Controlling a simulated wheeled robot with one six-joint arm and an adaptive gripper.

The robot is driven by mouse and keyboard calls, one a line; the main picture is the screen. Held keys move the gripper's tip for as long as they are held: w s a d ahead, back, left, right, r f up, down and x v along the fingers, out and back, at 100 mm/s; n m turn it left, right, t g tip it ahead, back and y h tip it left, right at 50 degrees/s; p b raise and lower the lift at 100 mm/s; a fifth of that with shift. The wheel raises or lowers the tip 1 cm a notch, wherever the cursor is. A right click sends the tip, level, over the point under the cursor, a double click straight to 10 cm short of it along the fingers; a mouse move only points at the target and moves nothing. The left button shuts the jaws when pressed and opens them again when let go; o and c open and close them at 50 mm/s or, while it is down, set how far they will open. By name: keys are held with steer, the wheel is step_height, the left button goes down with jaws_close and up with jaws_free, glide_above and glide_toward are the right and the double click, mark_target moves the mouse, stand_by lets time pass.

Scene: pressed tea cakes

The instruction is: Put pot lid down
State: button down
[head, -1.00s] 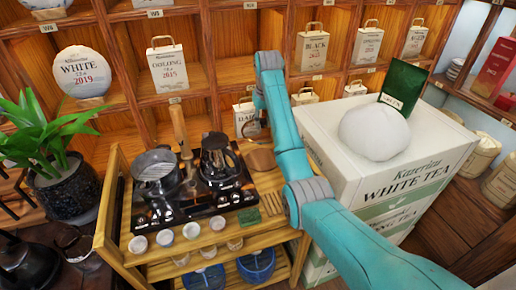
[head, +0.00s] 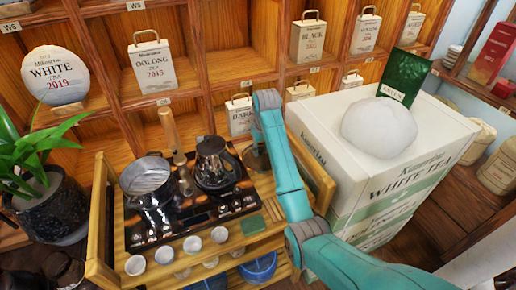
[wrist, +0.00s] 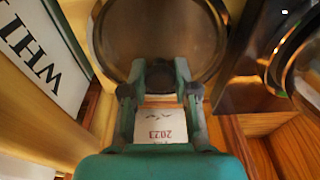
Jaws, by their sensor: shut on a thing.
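My gripper (wrist: 160,95) is shut on the dark knob of the pot lid (wrist: 158,30), a round glass disc seen at the top of the wrist view. In the head view, the lid (head: 257,162) is a small dark shape under the arm's end, at the right side of the wooden tea cart. The arm partly hides it. I cannot tell whether the lid touches the cart top. The glass kettle (head: 215,165) stands on the black stove to the left of the gripper.
A steel pot (head: 147,178) stands on the stove's left side. Several small white cups (head: 192,245) line the cart's front edge, with a green pad (head: 252,224) near them. White tea boxes (head: 330,165) rise close on the right. Shelves stand behind.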

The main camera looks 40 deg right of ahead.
steer(key=shift+f, duration=0.35)
steer(key=shift+f, duration=0.15)
steer(key=c, duration=0.9)
jaws_free()
